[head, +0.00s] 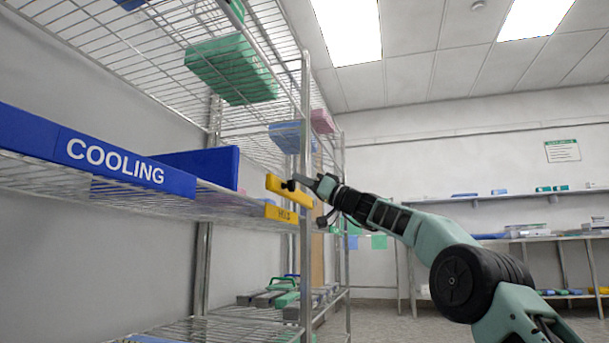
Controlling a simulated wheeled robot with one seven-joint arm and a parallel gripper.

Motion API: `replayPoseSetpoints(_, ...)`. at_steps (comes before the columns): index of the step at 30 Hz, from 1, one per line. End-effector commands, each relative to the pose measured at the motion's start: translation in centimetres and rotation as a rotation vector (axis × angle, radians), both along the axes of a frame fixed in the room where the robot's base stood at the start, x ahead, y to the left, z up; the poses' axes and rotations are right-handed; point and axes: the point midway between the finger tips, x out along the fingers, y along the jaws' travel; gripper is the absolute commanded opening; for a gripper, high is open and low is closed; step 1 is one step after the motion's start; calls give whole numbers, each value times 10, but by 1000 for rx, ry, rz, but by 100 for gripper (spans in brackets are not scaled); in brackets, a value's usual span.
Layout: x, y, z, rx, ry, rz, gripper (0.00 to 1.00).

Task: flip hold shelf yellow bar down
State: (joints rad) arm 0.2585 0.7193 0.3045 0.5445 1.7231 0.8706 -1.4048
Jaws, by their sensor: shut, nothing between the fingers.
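The yellow bar (290,191) is at the right end of the middle wire shelf, tilted, with its left end higher. A yellow label reading HOLD (281,213) sits below it on the shelf's front edge. The gripper is shut and empty.
Blue COOLING strips (115,165) line the shelf edge to the left, with a raised blue panel (205,167) behind. A metal post (305,150) stands close to my gripper. Green packs (232,68) lie on the upper shelf. Open room lies to the right, before a far bench.

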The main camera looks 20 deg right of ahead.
Motion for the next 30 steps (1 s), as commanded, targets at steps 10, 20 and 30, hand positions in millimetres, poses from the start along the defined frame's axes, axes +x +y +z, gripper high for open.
replayPoseSetpoints(10,13,2,-18,-21,2,3,0)
replayPoseSetpoints(20,14,2,-20,-23,5,5,0)
replayPoseSetpoints(30,3,7,11,-18,-6,5,0)
